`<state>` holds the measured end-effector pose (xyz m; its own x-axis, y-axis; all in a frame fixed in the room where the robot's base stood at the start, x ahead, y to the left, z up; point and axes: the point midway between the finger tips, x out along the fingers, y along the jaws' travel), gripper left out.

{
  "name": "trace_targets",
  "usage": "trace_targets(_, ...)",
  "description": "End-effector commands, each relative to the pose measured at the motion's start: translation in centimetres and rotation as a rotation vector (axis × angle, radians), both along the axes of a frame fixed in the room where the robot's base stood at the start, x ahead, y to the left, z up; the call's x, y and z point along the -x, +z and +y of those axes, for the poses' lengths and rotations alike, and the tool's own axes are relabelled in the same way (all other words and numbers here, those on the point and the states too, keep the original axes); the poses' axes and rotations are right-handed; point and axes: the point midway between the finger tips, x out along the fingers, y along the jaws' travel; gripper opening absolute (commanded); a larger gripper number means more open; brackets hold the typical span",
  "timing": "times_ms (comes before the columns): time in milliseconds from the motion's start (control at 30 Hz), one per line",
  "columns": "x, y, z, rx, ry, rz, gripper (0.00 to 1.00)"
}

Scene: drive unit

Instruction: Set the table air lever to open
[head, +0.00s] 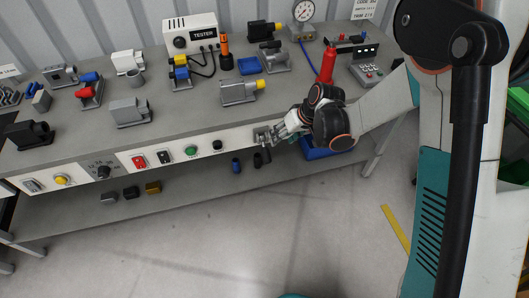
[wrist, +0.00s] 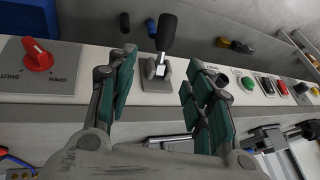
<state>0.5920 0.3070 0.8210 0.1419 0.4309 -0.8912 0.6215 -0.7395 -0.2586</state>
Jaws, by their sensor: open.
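A lever with a black handle (wrist: 167,33) stands on a grey metal base (wrist: 157,76) on the bench's front panel, in the middle of the wrist view. To its left is a red turning handle (wrist: 38,55) on a grey plate marked SHUT and OPEN; its narrow end points up and left. I cannot tell which of the two is the table air lever. My gripper (wrist: 158,85) is open and empty, its fingers on either side of the black-handled lever's base, with no clear contact. In the head view my gripper (head: 274,134) is at the panel and my arm hides the red handle.
The front panel carries a green button (head: 190,151), a red switch (head: 139,162) and a yellow button (head: 61,180). Motors, a tester (head: 190,35) and a red bottle (head: 327,65) stand on the bench top. A lower shelf (head: 200,185) holds small blocks.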

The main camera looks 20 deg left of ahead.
Motion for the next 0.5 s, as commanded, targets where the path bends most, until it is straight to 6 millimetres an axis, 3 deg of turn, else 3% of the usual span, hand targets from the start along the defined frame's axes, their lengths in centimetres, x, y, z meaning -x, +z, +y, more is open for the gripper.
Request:
trace_targets(267,0.3,-2.8,1.1,0.007,0.040,-0.001,0.47)
trace_targets(500,-0.3,-6.8,3.0,0.006,0.039,-0.001,0.47)
